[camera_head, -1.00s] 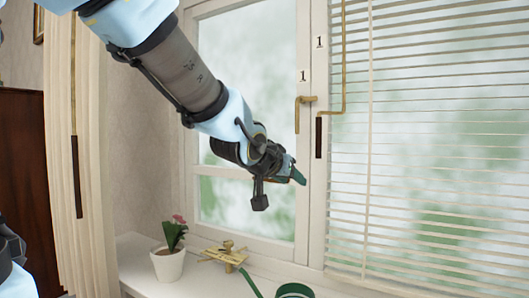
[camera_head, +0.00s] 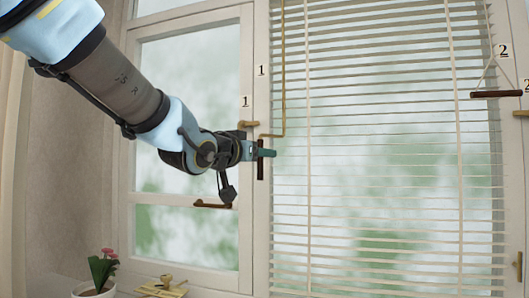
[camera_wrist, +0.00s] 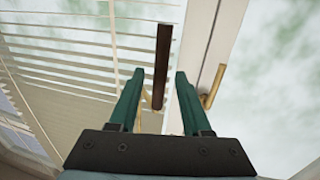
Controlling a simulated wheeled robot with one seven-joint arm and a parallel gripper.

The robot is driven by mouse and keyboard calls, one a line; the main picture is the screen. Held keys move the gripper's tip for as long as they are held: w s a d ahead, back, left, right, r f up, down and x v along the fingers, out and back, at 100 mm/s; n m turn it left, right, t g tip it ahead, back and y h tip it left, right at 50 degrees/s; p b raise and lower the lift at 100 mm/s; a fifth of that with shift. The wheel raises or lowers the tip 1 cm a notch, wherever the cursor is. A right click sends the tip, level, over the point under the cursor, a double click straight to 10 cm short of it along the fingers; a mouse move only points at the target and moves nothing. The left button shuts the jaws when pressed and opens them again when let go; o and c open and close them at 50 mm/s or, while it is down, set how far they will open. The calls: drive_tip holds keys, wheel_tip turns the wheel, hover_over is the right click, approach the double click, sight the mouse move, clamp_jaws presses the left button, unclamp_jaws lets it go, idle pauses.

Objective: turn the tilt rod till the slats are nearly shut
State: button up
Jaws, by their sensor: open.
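The tilt rod is a thin brass crank (camera_head: 283,70) hanging at the left edge of the white blind (camera_head: 400,180). Its dark brown grip (camera_head: 260,173) hangs upright at the bottom. The slats stand open, with the blurred green outdoors showing between them. My gripper (camera_head: 268,152) is open at the height of the grip and hides part of it in the head view. In the wrist view the grip (camera_wrist: 162,62) shows between the two green fingers of my gripper (camera_wrist: 160,76), nearer the left one. I cannot tell whether either finger touches it.
A brass window handle (camera_head: 248,124) sits close left of the grip, and also shows beside the right finger in the wrist view (camera_wrist: 214,86). A brown bar (camera_head: 213,205) is below my wrist. A corded bar (camera_head: 496,94) hangs right. A flowerpot (camera_head: 95,288) stands lower left.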

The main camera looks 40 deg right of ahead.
drive_tip(key=x, duration=0.3)
drive_tip(key=shift+d, duration=0.1)
clamp_jaws()
idle(0.4)
idle(1.0)
